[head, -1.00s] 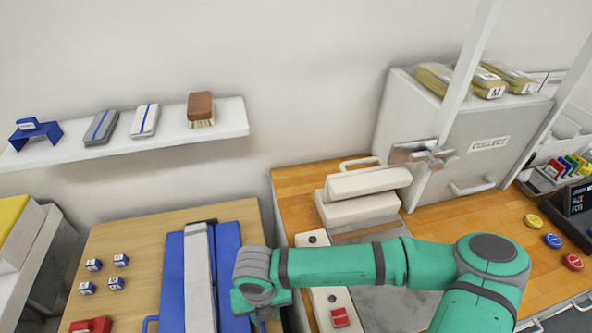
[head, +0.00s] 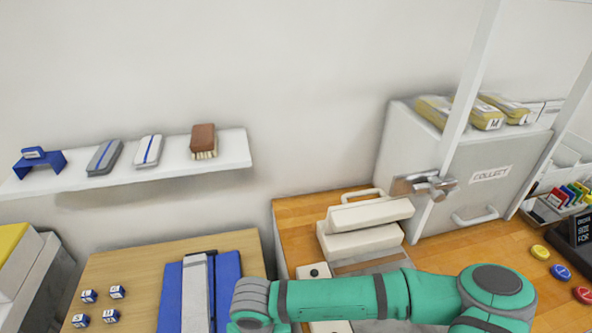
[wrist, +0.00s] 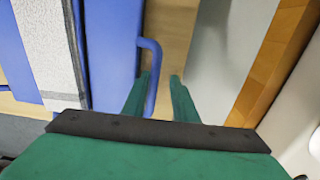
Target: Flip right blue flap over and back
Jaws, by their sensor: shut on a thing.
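A blue folding board lies on the wooden table at lower left in the head view. Its right blue flap (head: 228,282) lies flat beside a light grey strip (head: 196,298), and its left blue flap (head: 170,302) is on the other side. In the wrist view the right flap (wrist: 108,50) has a blue loop handle (wrist: 156,62) on its right edge. My gripper (wrist: 156,84) is shut on this handle, with one finger on each side. In the head view my arm hides the board's near right corner and the fingers are out of sight.
Several small blue-and-white blocks (head: 100,305) stand left of the board. A wall shelf (head: 220,150) holds a brush (head: 203,141) and cloths.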

